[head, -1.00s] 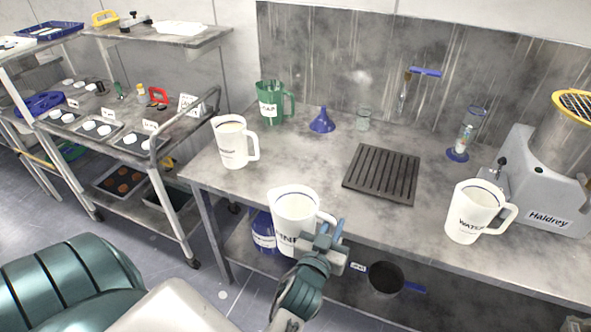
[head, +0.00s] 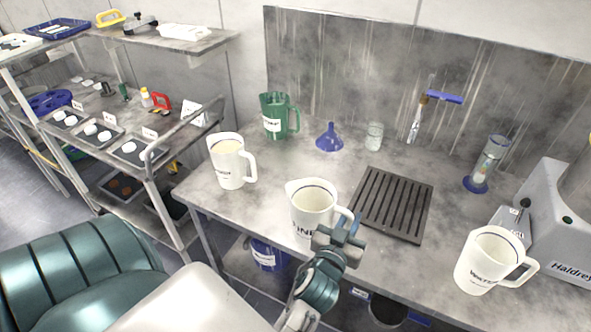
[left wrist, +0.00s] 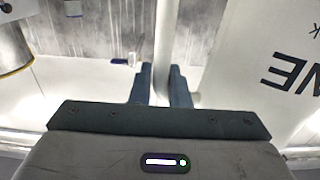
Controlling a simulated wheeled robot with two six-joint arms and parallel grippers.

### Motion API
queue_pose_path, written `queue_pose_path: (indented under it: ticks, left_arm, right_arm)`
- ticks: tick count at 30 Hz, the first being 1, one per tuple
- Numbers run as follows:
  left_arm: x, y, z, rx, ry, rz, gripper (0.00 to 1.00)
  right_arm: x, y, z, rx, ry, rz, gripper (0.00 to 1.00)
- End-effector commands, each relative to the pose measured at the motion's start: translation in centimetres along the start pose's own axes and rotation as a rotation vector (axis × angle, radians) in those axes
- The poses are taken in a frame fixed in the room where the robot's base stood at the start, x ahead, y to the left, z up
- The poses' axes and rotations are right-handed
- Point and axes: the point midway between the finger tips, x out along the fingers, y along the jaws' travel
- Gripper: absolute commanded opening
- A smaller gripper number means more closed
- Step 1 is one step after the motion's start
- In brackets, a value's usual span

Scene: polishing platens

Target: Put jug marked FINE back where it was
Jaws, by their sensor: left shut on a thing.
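The white jug marked FINE (head: 311,212) is upright at the front edge of the steel table (head: 275,179), in the middle of the head view. Only part of its lettering shows; my gripper and arm cover its lower right. My left gripper (head: 341,232) is shut on its handle, on the jug's right side. In the left wrist view the handle (left wrist: 166,45) stands between the two fingers (left wrist: 161,84), and the jug's wall with the letters NE (left wrist: 268,55) fills the right. I cannot tell whether its base touches the table. My right gripper is not in view.
A white jug (head: 230,165) stands to the left, a green jug (head: 274,122) behind it. A blue funnel (head: 329,138), a glass beaker (head: 374,137) and a dark slotted mat (head: 392,204) lie beyond. A white WATER jug (head: 487,262) and a grey machine (head: 563,225) are at right.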

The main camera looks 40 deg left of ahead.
Motion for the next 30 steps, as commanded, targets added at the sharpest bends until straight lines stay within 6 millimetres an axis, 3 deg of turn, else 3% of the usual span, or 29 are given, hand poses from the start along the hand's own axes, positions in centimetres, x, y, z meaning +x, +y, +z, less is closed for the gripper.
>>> queue_pose_path:
  ticks: [8, 24, 30]
  left_arm:
    - [0.8, -0.7, 0.2, 0.004, 0.004, 0.002, 0.0]
    - [8.6, -8.2, 1.1, 0.007, 0.003, 0.001, 0.0]
    - [10.2, -9.7, 1.3, 0.002, 0.001, 0.0, 0.0]
  right_arm:
    - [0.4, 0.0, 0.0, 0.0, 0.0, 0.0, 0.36]
    - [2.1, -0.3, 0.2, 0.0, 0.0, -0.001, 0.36]
    - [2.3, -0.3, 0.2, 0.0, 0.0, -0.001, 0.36]
